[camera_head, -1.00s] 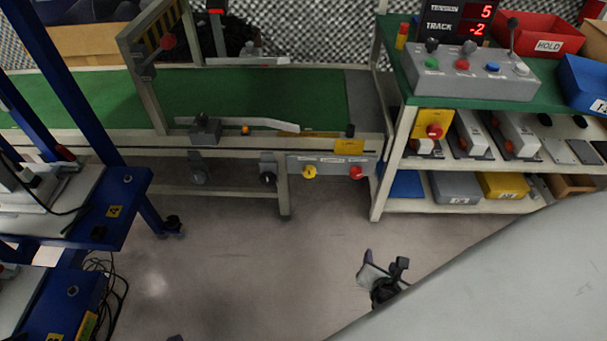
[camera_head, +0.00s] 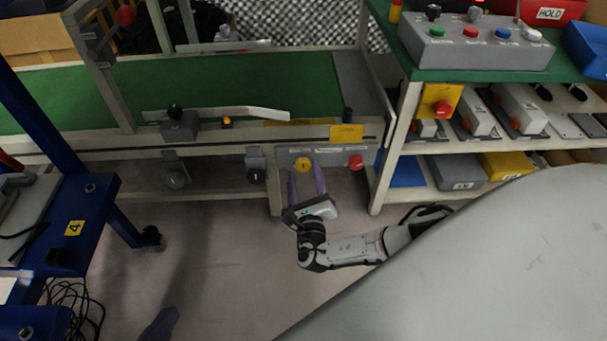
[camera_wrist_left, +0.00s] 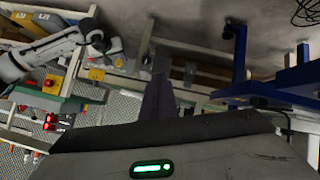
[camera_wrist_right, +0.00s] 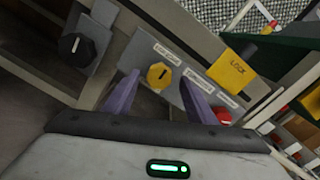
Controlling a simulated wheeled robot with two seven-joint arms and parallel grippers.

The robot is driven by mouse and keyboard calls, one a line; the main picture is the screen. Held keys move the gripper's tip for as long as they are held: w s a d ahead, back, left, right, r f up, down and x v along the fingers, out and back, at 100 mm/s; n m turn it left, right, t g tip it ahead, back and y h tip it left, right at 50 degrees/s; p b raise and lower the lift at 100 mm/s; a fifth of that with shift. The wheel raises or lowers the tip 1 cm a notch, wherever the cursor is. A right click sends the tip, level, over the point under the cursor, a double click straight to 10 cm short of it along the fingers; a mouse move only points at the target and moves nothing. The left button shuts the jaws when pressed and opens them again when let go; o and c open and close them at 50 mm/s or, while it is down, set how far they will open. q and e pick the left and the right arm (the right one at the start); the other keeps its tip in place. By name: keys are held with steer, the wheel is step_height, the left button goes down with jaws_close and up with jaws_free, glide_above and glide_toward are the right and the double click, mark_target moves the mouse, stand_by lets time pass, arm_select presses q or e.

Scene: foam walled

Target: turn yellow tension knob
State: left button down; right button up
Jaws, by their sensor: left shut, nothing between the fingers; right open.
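The yellow tension knob (camera_head: 303,164) sits on a grey panel (camera_head: 325,158) on the conveyor's front. It also shows in the right wrist view (camera_wrist_right: 159,75), round with a dark slot mark. My right gripper (camera_head: 306,184) is open, its two purple fingers pointing at the panel. In the right wrist view, the fingers (camera_wrist_right: 159,88) stand left and right of the knob; whether they touch it I cannot tell. My left gripper (camera_head: 160,324) is low at the bottom of the head view, over the floor. Its fingers are together and empty in the left wrist view (camera_wrist_left: 157,98).
A red button (camera_head: 356,162) is right of the knob on the same panel, below a yellow lock tag (camera_head: 346,133). A black knob (camera_wrist_right: 77,46) is to the left. A shelf rack (camera_head: 400,150) stands at right, a blue cart (camera_head: 75,215) at left. Floor lies between.

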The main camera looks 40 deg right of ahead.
arm_select(q)
steer(key=shift+d+r+h, duration=0.2)
steer(key=shift+r+h, duration=0.1)
steer(key=shift+r, duration=0.05)
arm_select(e)
steer(key=shift+x, duration=1)
steer(key=shift+c, duration=0.4)
steer(key=c, duration=1)
steer(key=shift+o, duration=0.2)
arm_select(q)
steer(key=shift+r, duration=0.2)
arm_select(e)
steer(key=shift+n, duration=0.3)
